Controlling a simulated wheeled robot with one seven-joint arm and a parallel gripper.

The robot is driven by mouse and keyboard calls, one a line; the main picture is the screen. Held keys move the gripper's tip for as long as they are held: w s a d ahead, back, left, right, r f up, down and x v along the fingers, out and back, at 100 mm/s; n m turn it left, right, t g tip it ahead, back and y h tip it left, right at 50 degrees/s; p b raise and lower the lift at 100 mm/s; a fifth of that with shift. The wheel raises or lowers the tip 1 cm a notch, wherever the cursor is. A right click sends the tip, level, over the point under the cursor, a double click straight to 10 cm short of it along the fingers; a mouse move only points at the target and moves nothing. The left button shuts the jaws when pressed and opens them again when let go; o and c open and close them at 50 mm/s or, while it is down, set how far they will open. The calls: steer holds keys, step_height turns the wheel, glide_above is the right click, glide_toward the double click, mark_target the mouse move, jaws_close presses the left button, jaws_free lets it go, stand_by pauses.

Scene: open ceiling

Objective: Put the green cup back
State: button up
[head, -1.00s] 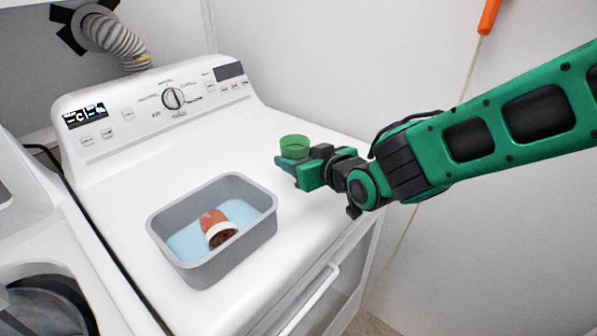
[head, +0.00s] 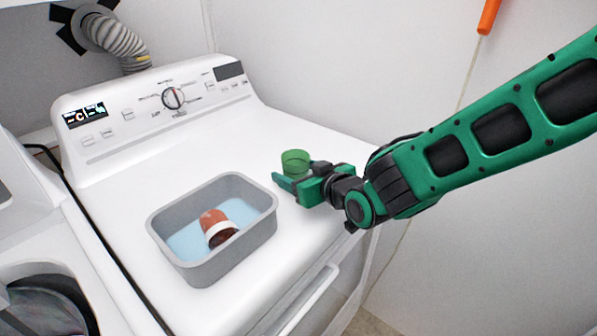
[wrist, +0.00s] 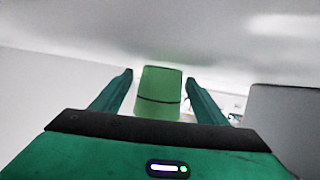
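The green cup (head: 295,162) stands upright on the white top of the machine, right of the grey tub. My gripper (head: 291,178) is at the cup, low over the machine top. In the wrist view the cup (wrist: 160,93) is between the two fingers (wrist: 158,88), with a narrow gap on each side. The fingers are open and do not appear to touch it. The cup's base is partly hidden by my gripper in the head view.
The grey tub (head: 265,228) holds light blue liquid or lining and a brown-and-white cup-like object (head: 217,226). It sits left of my gripper. The control panel (head: 172,98) rises at the back. The machine top (head: 240,145) behind the cup is clear. A wall stands at right.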

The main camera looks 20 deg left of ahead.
steer(key=shift+r, duration=0.15)
steer(key=v, duration=1.2)
steer(key=w+d+f+m+h, duration=0.1)
steer(key=w+d+h, duration=0.15)
steer(key=d, duration=0.45)
steer(key=w+d+f+m+h, duration=0.2)
steer(key=w+d, duration=0.1)
steer(key=d, duration=0.4)
steer(key=s+d+f+m+g+h, duration=0.2)
steer(key=d+m+h, duration=0.35)
steer(key=d, duration=1.45)
steer(key=s+d+m+g+h, duration=0.2)
steer(key=s+d+m+g, duration=0.2)
steer(key=s+d, duration=0.9)
steer(key=s+d+m+g+y, duration=0.1)
steer(key=s+d+m+g, duration=0.2)
steer(key=s, duration=0.7)
steer(key=shift+s+d+r+m+y, duration=0.35)
steer(key=shift+d+r+m, duration=0.1)
steer(key=shift+d, duration=0.1)
